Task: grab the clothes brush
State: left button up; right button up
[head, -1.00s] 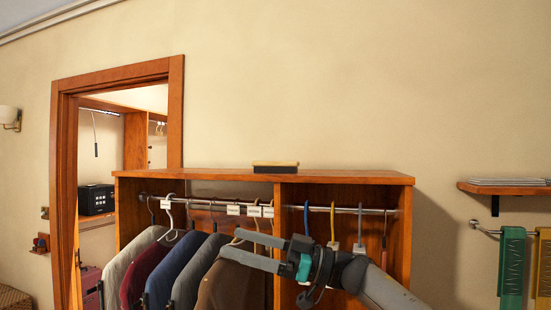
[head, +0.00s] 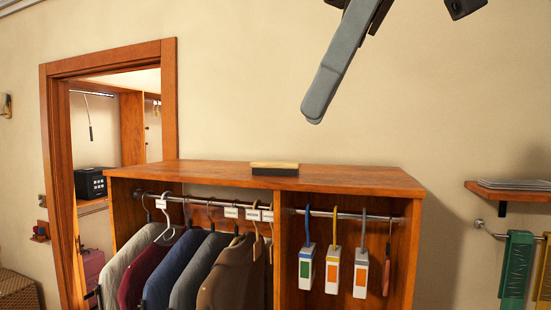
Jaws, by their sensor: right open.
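The clothes brush (head: 274,169), a block with a pale wooden back over a dark lower part, lies on the flat top of the wooden wardrobe (head: 340,181), near its middle. My right gripper (head: 335,70) is at the top of the head view, above and to the right of the brush and nearer to me. One long grey finger points down and left, and the rest is mostly cut off by the frame edge. It is open, with nothing seen in it, and apart from the brush. My left gripper does not show.
Jackets (head: 192,268) hang in the wardrobe's left bay. Tagged items (head: 333,270) and a slim brown item (head: 387,270) hang in the right bay. A wall shelf (head: 505,192) is at the right, and a doorway frame (head: 168,100) at the left. The wardrobe top beside the brush is clear.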

aim_at(270, 168)
jog(key=i, duration=1.75)
